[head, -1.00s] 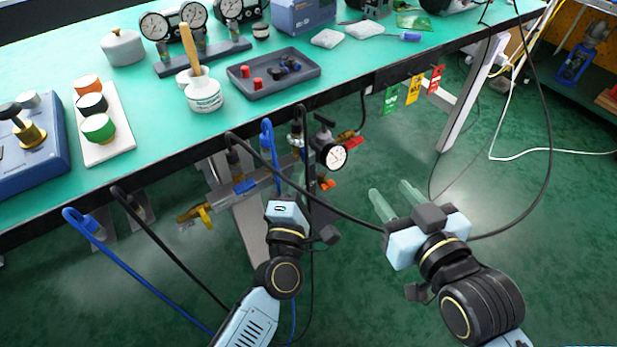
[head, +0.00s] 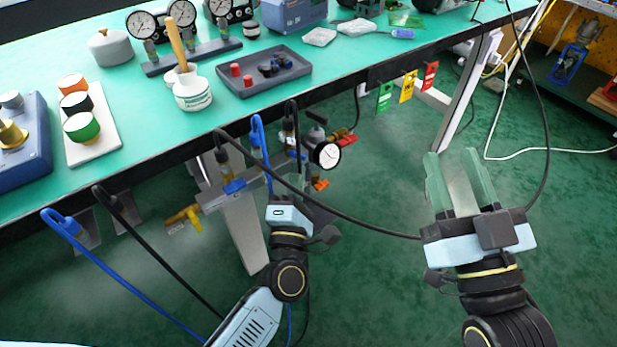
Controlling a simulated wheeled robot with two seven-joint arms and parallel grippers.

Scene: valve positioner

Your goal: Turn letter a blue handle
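The blue handle (head: 235,187) sits on the pipe manifold (head: 215,200) under the table edge, in the head view. No letter on it is legible. A yellow handle (head: 185,216) is at the manifold's left end. Red (head: 335,137) and orange (head: 319,184) handles are near the round gauge (head: 326,155). My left gripper (head: 291,193) is right of the blue handle, apart from it in the picture, pointing at the manifold. Its fingers are mostly hidden by its own body. My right gripper (head: 458,172) is open and empty over the floor, right of the gauge.
Blue (head: 125,270) and black hoses hang from the table's front edge. A black cable (head: 350,215) crosses just in front of the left gripper and runs to the right one. Green, yellow and red tags (head: 408,86) hang under the edge.

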